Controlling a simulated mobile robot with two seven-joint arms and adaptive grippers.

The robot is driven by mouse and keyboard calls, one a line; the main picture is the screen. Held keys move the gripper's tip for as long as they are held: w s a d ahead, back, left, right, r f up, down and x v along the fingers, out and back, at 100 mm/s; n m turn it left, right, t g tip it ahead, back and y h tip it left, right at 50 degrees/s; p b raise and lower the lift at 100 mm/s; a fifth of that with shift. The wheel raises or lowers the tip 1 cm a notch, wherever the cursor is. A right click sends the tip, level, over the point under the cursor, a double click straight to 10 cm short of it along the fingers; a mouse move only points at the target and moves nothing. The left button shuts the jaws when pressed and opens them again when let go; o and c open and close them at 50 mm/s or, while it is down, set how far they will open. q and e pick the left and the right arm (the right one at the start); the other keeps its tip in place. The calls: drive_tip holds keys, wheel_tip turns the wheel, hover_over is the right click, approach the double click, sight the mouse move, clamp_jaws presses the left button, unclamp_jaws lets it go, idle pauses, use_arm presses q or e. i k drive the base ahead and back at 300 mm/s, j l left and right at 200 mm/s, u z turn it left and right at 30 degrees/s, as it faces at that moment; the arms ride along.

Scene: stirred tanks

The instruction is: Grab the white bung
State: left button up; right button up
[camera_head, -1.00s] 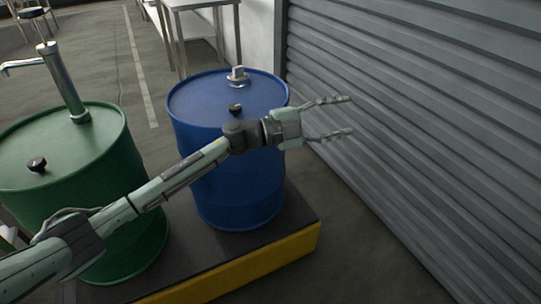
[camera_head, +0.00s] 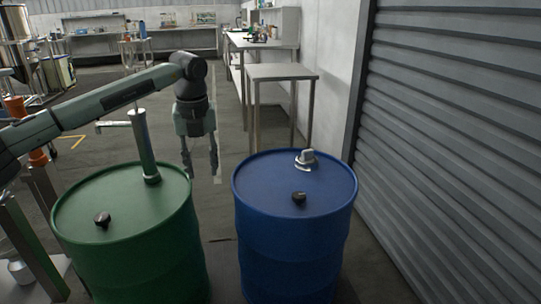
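The white bung (camera_head: 306,156) sits in a pale metal ring on top of the blue drum (camera_head: 290,240), toward the back of the lid. My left gripper (camera_head: 201,172) hangs pointing down, behind the green drum and left of the blue drum in the picture. Its two fingers are apart with nothing between them. It is clear of the bung, which is fully visible. My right gripper is not in view.
A green drum (camera_head: 130,245) carries a tall metal pump (camera_head: 146,150) and a dark cap (camera_head: 102,220). Another dark cap (camera_head: 299,198) is on the blue lid. A small metal table (camera_head: 282,72) stands behind, and a grey shutter (camera_head: 450,130) is at right.

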sight(307, 157)
drive_tip(key=i+l+u, duration=0.15)
drive_tip(key=l, duration=0.2)
drive_tip(key=i+l+u, duration=0.15)
drive_tip(key=l, duration=0.2)
drive_tip(key=l+u, duration=0.15)
drive_tip(key=l, duration=0.25)
drive_tip(key=i+l, duration=0.1)
drive_tip(key=l, duration=0.25)
drive_tip(key=i+l, duration=0.1)
drive_tip(key=l, duration=0.25)
drive_tip(key=i+l+u, duration=0.1)
drive_tip(key=l, duration=0.3)
drive_tip(key=i+l, duration=0.15)
drive_tip(key=l, duration=0.2)
